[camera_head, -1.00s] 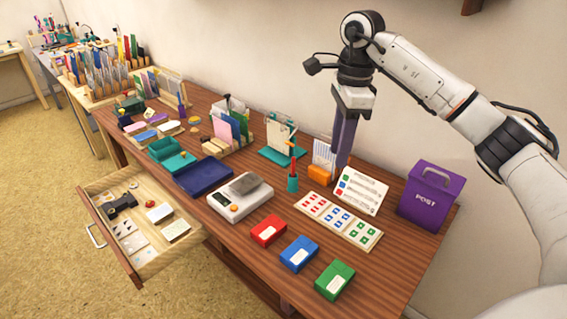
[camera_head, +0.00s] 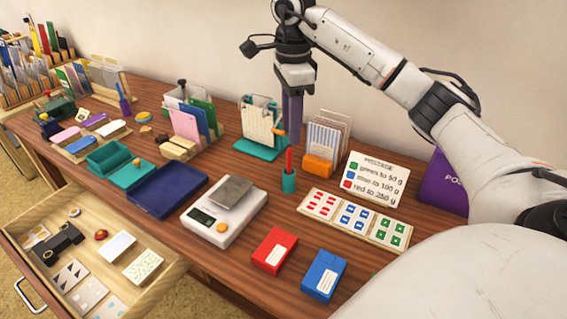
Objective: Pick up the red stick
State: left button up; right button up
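The red stick (camera_head: 288,160) stands upright in a small teal cup (camera_head: 289,184) on the table; its lower end is hidden in the cup. My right gripper (camera_head: 293,138) points down, its purple fingers just above and behind the stick's top in the head view. No contact with the stick shows, and the stick is still in the cup. The fingers overlap from this angle, so their gap cannot be seen. My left gripper is not in view.
An orange block with a card rack (camera_head: 324,142) and a postage sign (camera_head: 375,181) stand right of the cup. A teal-based stand (camera_head: 258,148) is behind left. The scale (camera_head: 222,227), stamp sheets (camera_head: 355,217), red inkpad (camera_head: 274,250) and blue inkpad (camera_head: 323,275) lie in front.

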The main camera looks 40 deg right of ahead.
aim_at(289, 149)
notch_tip(289, 149, down, 4)
jog(key=shift+s+r, duration=0.1)
jog(key=shift+r, duration=0.15)
jog(key=shift+w+f, duration=0.15)
jog(key=shift+f, duration=1.25)
jog(key=shift+w+f, duration=0.15)
jog(key=shift+f, duration=1.2)
jog(key=shift+c, duration=0.4)
grip_shut()
